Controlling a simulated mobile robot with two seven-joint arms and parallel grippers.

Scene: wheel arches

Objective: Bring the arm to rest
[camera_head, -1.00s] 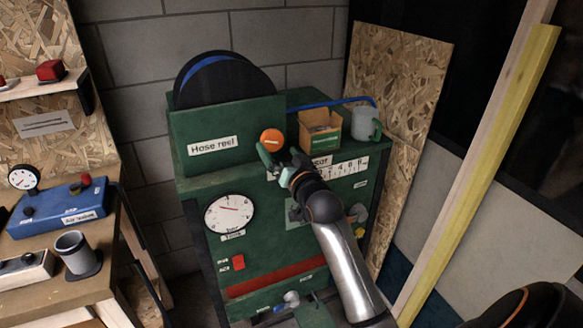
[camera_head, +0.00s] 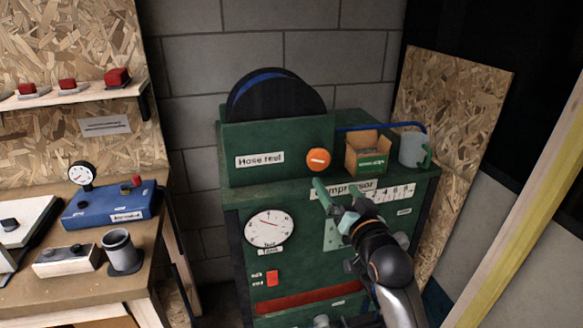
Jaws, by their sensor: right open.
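My right gripper (camera_head: 338,207) is open in front of the green compressor cabinet (camera_head: 236,204), with its green fingers beside the compressor label. I see nothing between the fingers. Its dark wrist and silver arm come up from the lower right and hide part of the cabinet front. The left gripper is not in view.
An orange round knob (camera_head: 318,159), a cardboard box (camera_head: 367,153) and a grey mug (camera_head: 412,150) are by the cabinet top. A hose reel (camera_head: 278,97) stands behind. A workbench (camera_head: 90,291) with a blue gauge box (camera_head: 109,206) is at left.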

